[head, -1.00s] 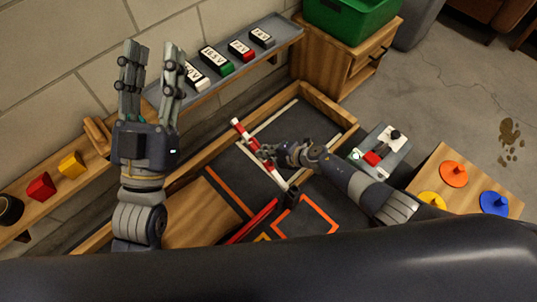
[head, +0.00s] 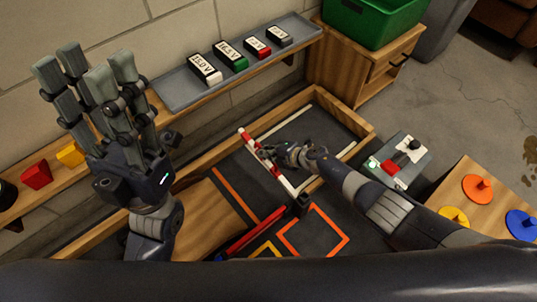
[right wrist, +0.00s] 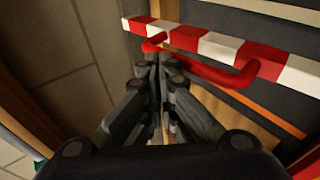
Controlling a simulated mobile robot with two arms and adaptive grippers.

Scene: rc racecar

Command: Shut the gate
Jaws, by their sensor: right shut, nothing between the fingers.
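The gate is a red and white striped bar (head: 246,138) over the dark floor of the wooden-walled track box. It also crosses the top of the right wrist view (right wrist: 222,46), where a bent red handle (right wrist: 205,70) is fixed along it. My right gripper (head: 268,153) is at the bar and hides part of it. In the right wrist view its fingertips (right wrist: 152,52) are together, close to the left end of the handle; I cannot tell whether they touch. My left gripper (head: 84,65) is raised at the left, fingers spread and empty, far from the gate.
A grey shelf (head: 180,92) with several labelled blocks is on the wall. A wooden ramp (head: 198,222) and a red bar (head: 250,232) lie near the gate. A control box with a joystick (head: 412,147) and a table with coloured knobs (head: 477,188) stand right.

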